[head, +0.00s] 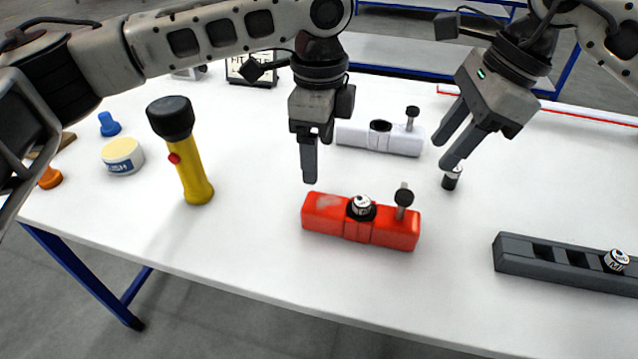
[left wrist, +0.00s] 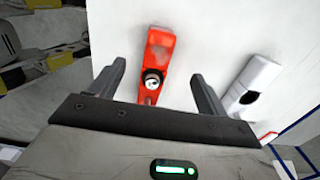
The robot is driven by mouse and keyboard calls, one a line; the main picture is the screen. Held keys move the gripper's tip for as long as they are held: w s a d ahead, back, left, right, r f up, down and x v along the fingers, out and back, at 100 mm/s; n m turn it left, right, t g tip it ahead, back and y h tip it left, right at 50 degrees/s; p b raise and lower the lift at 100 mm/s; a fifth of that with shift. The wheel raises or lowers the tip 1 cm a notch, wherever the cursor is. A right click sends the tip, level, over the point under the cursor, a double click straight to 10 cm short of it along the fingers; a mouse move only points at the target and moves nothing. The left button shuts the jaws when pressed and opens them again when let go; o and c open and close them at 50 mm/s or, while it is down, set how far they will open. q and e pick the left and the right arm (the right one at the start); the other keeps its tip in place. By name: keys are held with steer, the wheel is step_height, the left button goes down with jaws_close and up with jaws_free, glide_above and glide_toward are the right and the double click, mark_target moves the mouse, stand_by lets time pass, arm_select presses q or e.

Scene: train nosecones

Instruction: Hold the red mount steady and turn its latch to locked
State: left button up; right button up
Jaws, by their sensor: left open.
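The red mount (head: 335,215) lies on the white table in front of my grippers. A small cylinder with a black and white top (head: 361,206) sits in its middle socket. Its latch, a dark knob on a stem (head: 404,196), stands up near the right end. My left gripper (head: 309,180) is open and empty, above and behind the mount's left end. In the left wrist view, the red mount (left wrist: 159,48) shows between the spread fingers (left wrist: 158,70), apart from them; its latch cannot be made out there. My right gripper (head: 442,150) is open and empty, behind and right of the mount.
A white mount (head: 352,135) with an empty socket lies behind. A small cylinder (head: 452,180) stands below my right gripper. A dark grey rack (head: 520,258) holds another cylinder at right. A yellow flashlight (head: 192,175) and a tin (head: 122,158) stand left. The table before the red mount is clear.

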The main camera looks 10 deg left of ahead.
mark_target(319, 201)
arm_select(q)
step_height(319, 201, down, 14)
steer(key=shift+f, duration=0.1)
stand_by(0.5)
